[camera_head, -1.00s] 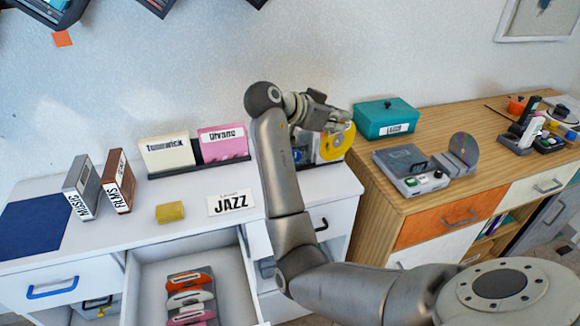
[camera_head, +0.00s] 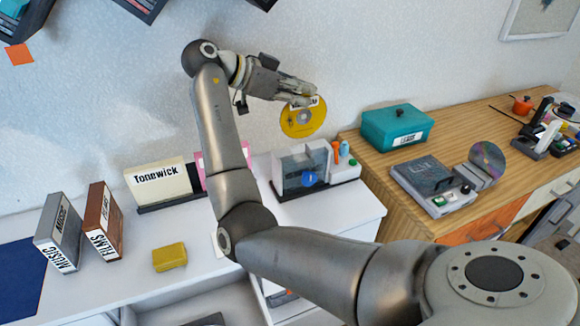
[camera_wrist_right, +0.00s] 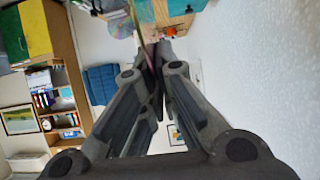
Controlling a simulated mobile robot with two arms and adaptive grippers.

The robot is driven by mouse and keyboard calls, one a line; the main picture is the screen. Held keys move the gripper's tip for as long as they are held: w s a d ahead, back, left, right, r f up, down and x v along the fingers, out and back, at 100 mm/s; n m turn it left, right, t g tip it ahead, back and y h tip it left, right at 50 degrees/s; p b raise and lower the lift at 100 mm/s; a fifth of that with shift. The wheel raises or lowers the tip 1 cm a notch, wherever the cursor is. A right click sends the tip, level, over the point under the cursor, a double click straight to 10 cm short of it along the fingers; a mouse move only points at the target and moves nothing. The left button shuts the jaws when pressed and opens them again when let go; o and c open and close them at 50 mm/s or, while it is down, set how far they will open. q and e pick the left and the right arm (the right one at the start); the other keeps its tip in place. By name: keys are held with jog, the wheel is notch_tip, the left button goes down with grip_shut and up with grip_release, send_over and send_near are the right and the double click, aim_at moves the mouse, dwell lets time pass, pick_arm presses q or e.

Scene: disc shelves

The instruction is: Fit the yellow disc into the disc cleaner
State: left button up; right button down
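My right gripper (camera_head: 312,96) is shut on the yellow disc (camera_head: 293,126) at its upper edge. The disc hangs upright, its face toward the head camera, in the air in front of the wall. Below it on the white cabinet stands a white and grey device with a clear upright part and a blue knob, which looks like the disc cleaner (camera_head: 291,181). The disc appears apart from it, with a visible gap. In the right wrist view, the gripper fingers (camera_wrist_right: 152,72) are together and the disc shows as a thin edge. My left gripper is not in view.
Orange and teal bottles (camera_head: 343,153) stand at the device's right. A teal box (camera_head: 396,128) and a grey player (camera_head: 430,188) with a disc beside it (camera_head: 487,158) are on the wooden cabinet. A drawer is open.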

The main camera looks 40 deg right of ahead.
aim_at(303, 134)
jog(key=f, duration=0.2)
jog(key=s+f, duration=0.1)
jog(key=f, duration=0.2)
jog(key=shift+p, duration=0.35)
jog(key=shift+f, duration=0.3)
notch_tip(303, 134, down, 4)
jog(key=shift+w+r+p, duration=0.15)
jog(key=shift+p, duration=0.15)
jog(key=shift+f+b, duration=0.55)
jog(key=shift+f, duration=0.1)
jog(key=c, duration=1.6)
grip_release()
jog(key=shift+r, duration=0.1)
jog(key=shift+c, duration=0.2)
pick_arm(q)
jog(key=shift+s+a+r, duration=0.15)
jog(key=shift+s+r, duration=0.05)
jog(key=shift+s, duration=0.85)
